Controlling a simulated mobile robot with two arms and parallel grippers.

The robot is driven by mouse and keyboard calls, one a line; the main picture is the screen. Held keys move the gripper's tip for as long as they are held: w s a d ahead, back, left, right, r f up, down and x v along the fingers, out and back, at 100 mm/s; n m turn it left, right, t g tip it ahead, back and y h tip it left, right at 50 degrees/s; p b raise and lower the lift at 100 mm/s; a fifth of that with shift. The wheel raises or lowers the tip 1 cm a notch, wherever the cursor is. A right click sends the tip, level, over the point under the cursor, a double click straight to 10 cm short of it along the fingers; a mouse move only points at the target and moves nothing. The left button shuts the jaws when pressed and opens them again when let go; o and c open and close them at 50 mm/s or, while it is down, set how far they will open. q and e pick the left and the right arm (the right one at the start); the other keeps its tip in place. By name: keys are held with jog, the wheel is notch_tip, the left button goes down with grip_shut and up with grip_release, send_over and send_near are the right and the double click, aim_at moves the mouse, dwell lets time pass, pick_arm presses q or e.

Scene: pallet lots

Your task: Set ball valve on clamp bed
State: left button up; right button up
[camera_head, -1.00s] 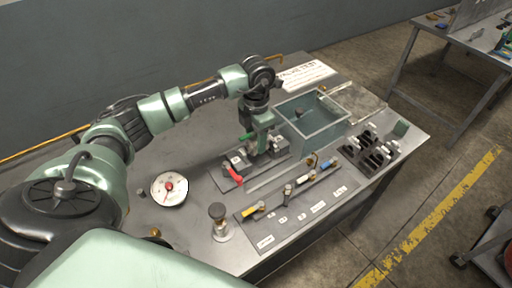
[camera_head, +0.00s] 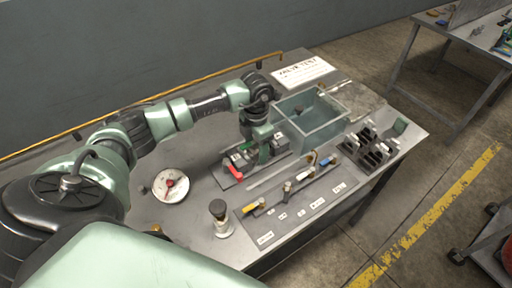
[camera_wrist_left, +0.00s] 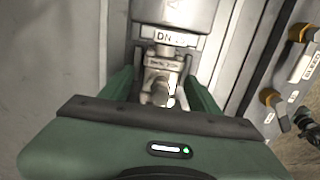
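My left gripper (camera_head: 264,153) reaches down over the clamp bed (camera_head: 226,181) in the middle of the bench. The clamp bed has a red lever (camera_head: 232,170) on its left part. A grey block with a "DN" label lies directly beyond the valve. In the head view, the gripper mostly hides the valve. Whether the valve touches the bed is unclear. My right gripper is not in view.
A clear-walled tank (camera_head: 322,134) stands close behind and right of the gripper.

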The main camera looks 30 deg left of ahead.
pick_arm(q)
jog(key=shift+r, duration=0.2)
jog(key=shift+w+r, duration=0.1)
jog(key=shift+r, duration=0.15)
notch_tip(320, 180, up, 11)
jog(key=shift+f+b, duration=0.2)
jog(key=shift+b, duration=0.9)
jog(key=shift+r, duration=0.45)
jog(key=shift+f, duration=0.1)
